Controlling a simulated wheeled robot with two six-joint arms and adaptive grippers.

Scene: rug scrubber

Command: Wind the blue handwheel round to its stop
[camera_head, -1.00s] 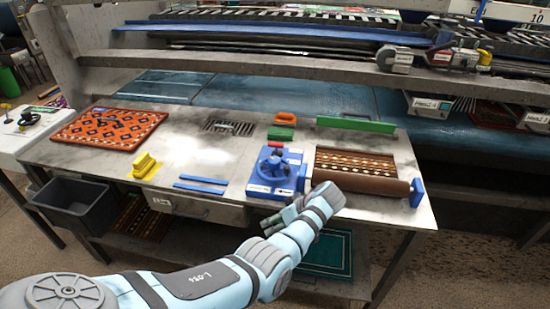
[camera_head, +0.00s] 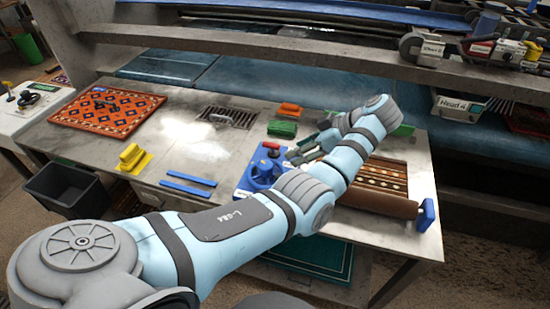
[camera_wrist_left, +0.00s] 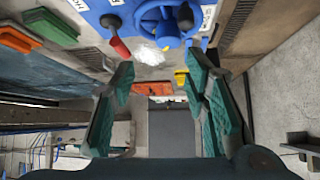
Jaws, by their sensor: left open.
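The blue handwheel (camera_head: 262,173) sits on a blue base unit on the metal table, partly hidden by my left forearm. My left gripper (camera_head: 296,155) is just to the right of the wheel, above the table. In the wrist view its fingers (camera_wrist_left: 160,68) are spread and empty, apart from the wheel. My right gripper is not in view.
A roller with a brown patterned rug (camera_head: 382,182) lies right of the unit. Green (camera_head: 282,129) and orange (camera_head: 289,109) brushes are behind it. Blue strips (camera_head: 188,185), a yellow brush (camera_head: 131,159) and an orange rug (camera_head: 105,112) are left. A rail (camera_head: 270,50) spans the back.

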